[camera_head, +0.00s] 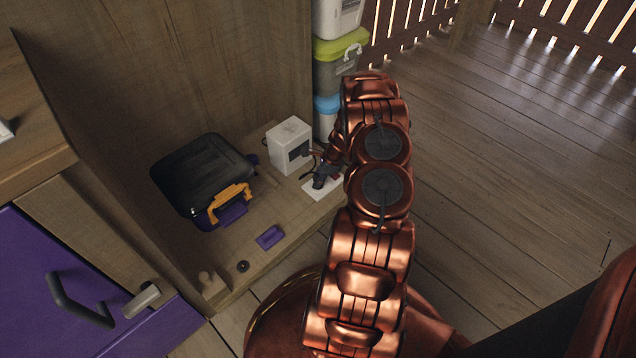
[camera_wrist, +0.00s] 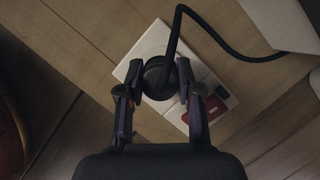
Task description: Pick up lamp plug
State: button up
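The lamp plug (camera_wrist: 160,77) is a round black plug with a thick black cord curving up and to the right in the wrist view. It sits on a white socket strip (camera_wrist: 152,43) that lies on the wooden shelf. My gripper (camera_wrist: 160,74) points down at it, with one fingertip on each side of the plug and very close to it. I cannot tell whether the fingers press on it. In the head view my gripper (camera_head: 323,178) is at the strip (camera_head: 312,190), and the plug is mostly hidden there.
A white box (camera_head: 288,143) stands just behind the strip. Stacked lidded bins (camera_head: 333,75) stand behind my arm. The shelf's front edge is close.

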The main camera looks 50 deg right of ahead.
grip_shut()
jog(key=shift+r, duration=0.1)
jog(key=shift+r, duration=0.2)
notch_tip(320, 180, up, 4)
jog(key=shift+f+p, duration=0.15)
jog(key=shift+p, duration=1.05)
jog(key=s+a+r+p, duration=0.2)
jog(key=s+a+p, duration=0.2)
jog(key=s, duration=0.3)
jog(key=s+a+r+p, duration=0.2)
jog(key=s+a+p, duration=0.1)
jog(key=s, duration=0.4)
jog(key=shift+a+r+p, duration=0.35)
jog(key=shift+a+r, duration=0.05)
jog(key=shift+a, duration=0.1)
jog(key=shift+w, duration=0.1)
